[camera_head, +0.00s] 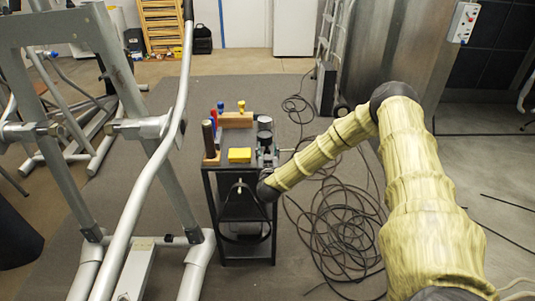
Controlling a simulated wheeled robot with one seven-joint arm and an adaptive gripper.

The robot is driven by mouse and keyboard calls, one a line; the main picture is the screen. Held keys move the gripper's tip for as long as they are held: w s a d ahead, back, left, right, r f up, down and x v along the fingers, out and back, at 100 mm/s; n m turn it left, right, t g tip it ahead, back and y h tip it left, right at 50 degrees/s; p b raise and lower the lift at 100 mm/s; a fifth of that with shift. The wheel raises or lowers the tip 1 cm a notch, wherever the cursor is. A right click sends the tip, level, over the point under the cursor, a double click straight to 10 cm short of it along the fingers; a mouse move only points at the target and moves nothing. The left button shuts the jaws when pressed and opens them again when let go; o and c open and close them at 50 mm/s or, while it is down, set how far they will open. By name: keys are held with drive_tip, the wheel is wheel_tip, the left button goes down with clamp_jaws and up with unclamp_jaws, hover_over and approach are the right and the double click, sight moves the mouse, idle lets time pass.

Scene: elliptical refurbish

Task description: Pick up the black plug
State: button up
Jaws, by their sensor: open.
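My gripper (266,155) is small in the head view, at the right edge of the top of a small black stand (237,260). It is open, but its fingertips are hard to make out. A dark, rounded cylindrical thing (264,123) stands on the stand just beyond the gripper. I cannot tell whether it is the black plug. No other thing can be clearly picked out as the plug. My gripper and wrist hide part of the stand's top right side.
On the stand are a yellow block (240,155), a dark brown upright cylinder (208,137) and a wooden block (236,120). Black cable (335,215) lies coiled on the floor at right. A grey metal exercise frame (150,190) stands close at left.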

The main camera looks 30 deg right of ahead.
drive_tip(key=shift+c, duration=0.4)
drive_tip(key=c, duration=1)
clamp_jaws()
drive_tip(key=shift+r, duration=0.15)
